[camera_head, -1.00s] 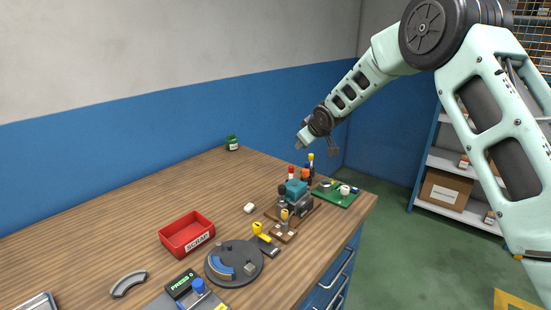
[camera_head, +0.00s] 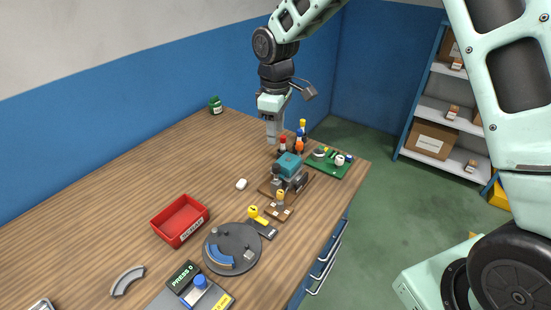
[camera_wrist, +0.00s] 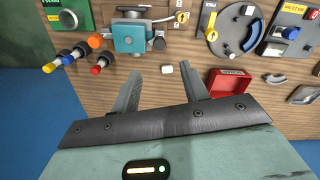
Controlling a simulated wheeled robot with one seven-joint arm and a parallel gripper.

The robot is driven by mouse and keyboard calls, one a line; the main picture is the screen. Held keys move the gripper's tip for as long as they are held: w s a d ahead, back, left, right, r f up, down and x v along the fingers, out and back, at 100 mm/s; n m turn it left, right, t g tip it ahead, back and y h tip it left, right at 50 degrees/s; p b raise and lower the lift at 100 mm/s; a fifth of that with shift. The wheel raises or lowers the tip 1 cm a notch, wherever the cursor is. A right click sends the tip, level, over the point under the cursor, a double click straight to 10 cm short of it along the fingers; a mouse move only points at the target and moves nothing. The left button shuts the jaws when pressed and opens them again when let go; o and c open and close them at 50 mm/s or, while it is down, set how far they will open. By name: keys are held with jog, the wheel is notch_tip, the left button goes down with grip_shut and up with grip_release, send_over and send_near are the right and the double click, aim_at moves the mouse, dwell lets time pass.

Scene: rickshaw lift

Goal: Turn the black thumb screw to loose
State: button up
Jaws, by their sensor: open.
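The fixture with a teal block (camera_head: 290,163) stands near the table's right front edge; it also shows at the top of the wrist view (camera_wrist: 130,38). A dark round knob, which looks like the black thumb screw (camera_wrist: 158,43), sits at the block's lower right corner in the wrist view. It is small and dark beside the block in the head view (camera_head: 277,169). My gripper (camera_head: 273,132) points down above the table, behind the fixture. In the wrist view its two fingers (camera_wrist: 163,82) are apart and empty, short of the knob.
Several colour-topped pegs (camera_head: 298,140) stand close to my gripper, beside a green board (camera_head: 328,165). A white block (camera_head: 241,184), a red scrap bin (camera_head: 181,222) and a grey round plate (camera_head: 231,248) lie to the left. The table's back middle is clear.

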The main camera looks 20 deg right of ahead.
aim_at(276, 165)
notch_tip(276, 165, down, 12)
jog(key=shift+r+p, duration=0.25)
jog(key=shift+p, duration=0.95)
grip_shut()
jog(key=shift+n, duration=0.3)
jog(key=n, duration=0.4)
jog(key=shift+n, duration=0.3)
jog(key=n, duration=0.5)
jog(key=shift+p, duration=0.3)
jog(key=shift+n, duration=0.3)
